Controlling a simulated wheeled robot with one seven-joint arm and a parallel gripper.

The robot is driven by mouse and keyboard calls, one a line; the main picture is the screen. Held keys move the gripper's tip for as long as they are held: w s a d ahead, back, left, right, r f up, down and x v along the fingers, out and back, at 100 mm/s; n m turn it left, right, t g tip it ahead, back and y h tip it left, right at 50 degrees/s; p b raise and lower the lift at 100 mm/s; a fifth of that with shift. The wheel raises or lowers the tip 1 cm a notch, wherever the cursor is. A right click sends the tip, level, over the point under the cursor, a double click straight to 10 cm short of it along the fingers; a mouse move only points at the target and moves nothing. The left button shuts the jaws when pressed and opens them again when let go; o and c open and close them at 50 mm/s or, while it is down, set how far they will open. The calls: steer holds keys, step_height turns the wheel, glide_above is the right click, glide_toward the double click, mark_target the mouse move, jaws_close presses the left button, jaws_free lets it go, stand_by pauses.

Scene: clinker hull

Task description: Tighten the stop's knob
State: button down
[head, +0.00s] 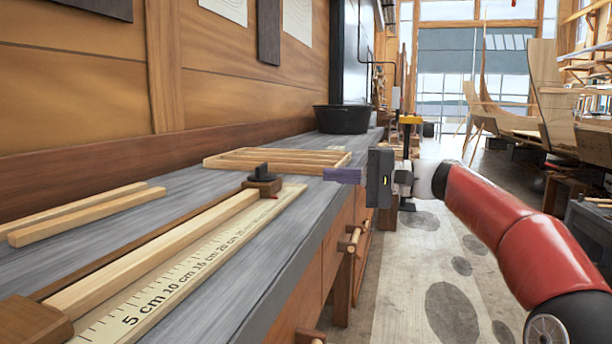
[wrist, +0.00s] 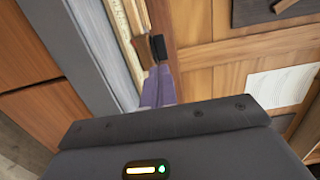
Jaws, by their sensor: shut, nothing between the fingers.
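The stop (head: 263,188) is a small brown wooden block on the scale board, at the far end of a pale wooden strip. Its black knob (head: 262,173) sits on top, with a raised bar. In the wrist view the stop (wrist: 143,50) and the dark knob (wrist: 159,47) show just beyond my fingertips. My gripper (head: 326,174) has purple fingers, shut and empty. It is to the right of the knob in the head view, apart from it, and points left. The fingers also show in the wrist view (wrist: 158,72), where they hide part of the stop.
The scale board (head: 190,268) has centimetre marks and lies along the grey bench (head: 110,236). A brown end block (head: 32,325) stands at the near end. Two loose strips (head: 85,212) lie at left. A slatted wooden frame (head: 278,160) and black pan (head: 341,119) are beyond the stop.

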mark_target(261, 174)
steer(key=p+x, duration=0.1)
steer(key=x, duration=1.1)
steer(key=shift+a, duration=0.25)
steer(key=shift+s+f+t+b, duration=0.1)
steer(key=shift+f+t+b, duration=0.1)
steer(key=shift+t+b, duration=0.15)
